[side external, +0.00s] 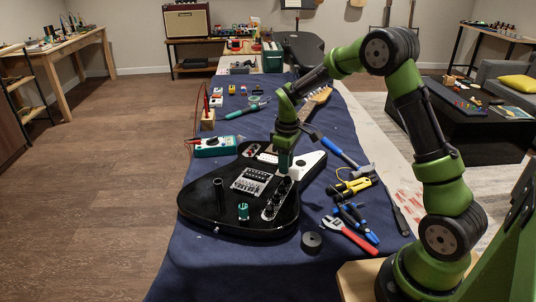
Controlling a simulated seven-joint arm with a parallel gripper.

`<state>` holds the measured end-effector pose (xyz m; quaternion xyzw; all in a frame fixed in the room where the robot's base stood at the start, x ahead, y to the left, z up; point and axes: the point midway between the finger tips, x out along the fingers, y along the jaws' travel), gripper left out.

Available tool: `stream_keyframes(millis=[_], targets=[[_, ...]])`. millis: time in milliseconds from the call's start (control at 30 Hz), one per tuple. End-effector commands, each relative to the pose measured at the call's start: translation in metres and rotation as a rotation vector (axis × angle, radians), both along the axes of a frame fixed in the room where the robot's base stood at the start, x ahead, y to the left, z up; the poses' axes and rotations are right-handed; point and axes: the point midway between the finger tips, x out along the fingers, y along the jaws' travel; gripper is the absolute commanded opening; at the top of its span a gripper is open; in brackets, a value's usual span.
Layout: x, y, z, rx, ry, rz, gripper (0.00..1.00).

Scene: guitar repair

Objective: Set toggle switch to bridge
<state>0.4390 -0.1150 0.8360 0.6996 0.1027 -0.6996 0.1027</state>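A black electric guitar (215,205) lies on its back on the blue cloth, its neck pointing away to the upper right. A metal control plate with several dark knobs (270,206) sits on the right part of its body. The toggle switch is too small or hidden to make out, so its position cannot be told. My gripper (284,172) points down over the body, at the far end of the control plate and beside the white pickguard (308,163). Whether it touches anything, or is open or shut, cannot be told.
A black cylinder (219,194) and a green cup-like part (243,211) stand on the guitar body. A red wrench (350,236), blue pliers (358,222), yellow wire strippers (350,187) and a hammer (340,150) lie to the right. A teal multimeter (215,146) lies to the left.

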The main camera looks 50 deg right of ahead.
Motion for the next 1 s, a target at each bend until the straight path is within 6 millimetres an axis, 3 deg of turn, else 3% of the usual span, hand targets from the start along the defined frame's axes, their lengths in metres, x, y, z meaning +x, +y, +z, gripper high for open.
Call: stream_keyframes(millis=[167, 1000], targets=[[0.0, 0.0, 0.005, -0.001, -0.001, 0.0, 0.28], [0.0, 0.0, 0.069, -0.001, 0.0, 0.0, 0.28]])
